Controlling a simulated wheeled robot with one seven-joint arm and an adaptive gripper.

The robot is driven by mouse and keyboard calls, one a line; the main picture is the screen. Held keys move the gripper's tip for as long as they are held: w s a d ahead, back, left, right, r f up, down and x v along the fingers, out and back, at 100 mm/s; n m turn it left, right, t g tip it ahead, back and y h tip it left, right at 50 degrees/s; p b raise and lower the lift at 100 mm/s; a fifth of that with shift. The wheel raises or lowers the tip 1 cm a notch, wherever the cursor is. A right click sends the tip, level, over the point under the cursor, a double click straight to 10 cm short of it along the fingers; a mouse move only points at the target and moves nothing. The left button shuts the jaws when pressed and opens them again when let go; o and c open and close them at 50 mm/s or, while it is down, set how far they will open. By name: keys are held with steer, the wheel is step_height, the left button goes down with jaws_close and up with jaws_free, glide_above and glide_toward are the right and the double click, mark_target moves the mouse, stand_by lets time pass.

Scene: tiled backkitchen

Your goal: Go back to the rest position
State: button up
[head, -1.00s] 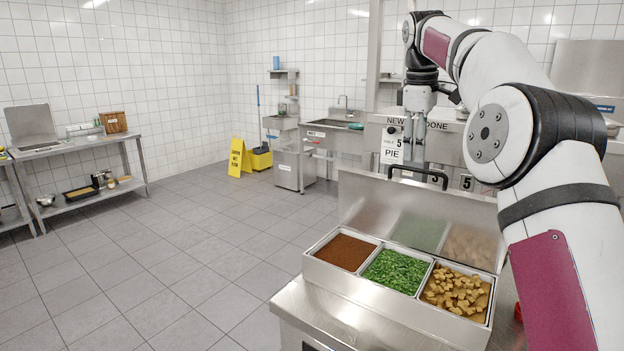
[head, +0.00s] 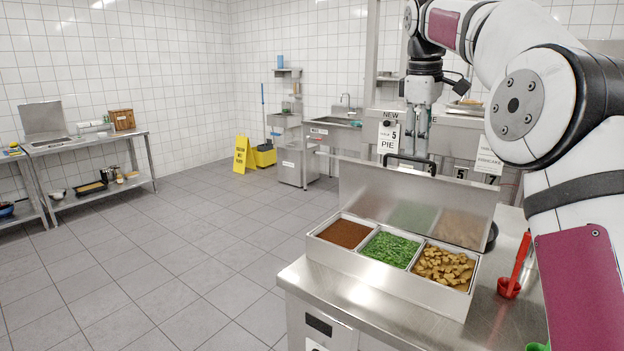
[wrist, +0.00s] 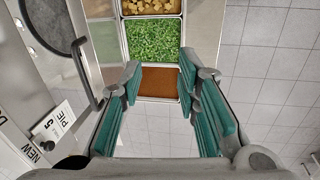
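My gripper (head: 421,121) hangs from my arm at the upper right of the head view, near the raised lid of the food bin unit. In the wrist view my gripper (wrist: 158,85) points down with its green-padded fingers spread apart and nothing between them. The bin unit (head: 392,283) shows below and beyond the fingers. It holds brown crumbs (head: 343,232), chopped greens (head: 390,249) and tan chunks (head: 444,266) in three pans. In the wrist view the greens (wrist: 153,40) and brown crumbs (wrist: 160,82) show past the fingertips.
The hinged lid (head: 420,203) stands open with a black handle (head: 410,160). A red-handled tool (head: 515,265) stands on the steel counter (head: 330,286) at right. A rail with paper tickets (head: 389,140) is behind. The tiled floor (head: 150,260) at left is clear.

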steer(key=s+a+r+m+t, duration=0.1)
steer(key=s+a+m, duration=0.1)
steer(key=s, duration=0.8)
steer(key=s+a+r+m+t, duration=0.1)
steer(key=s+m, duration=0.2)
steer(key=s, duration=0.7)
steer(key=s+f+m, duration=0.2)
steer(key=s+f, duration=0.6)
steer(key=s, duration=0.2)
steer(key=s+f+m+t+y, duration=0.1)
steer(key=s+f+m, duration=0.2)
steer(key=s+f, duration=0.4)
steer(key=s, duration=0.3)
steer(key=shift+s+a+f, duration=0.15)
steer(key=shift+a+f, duration=0.2)
steer(key=shift+f, duration=0.05)
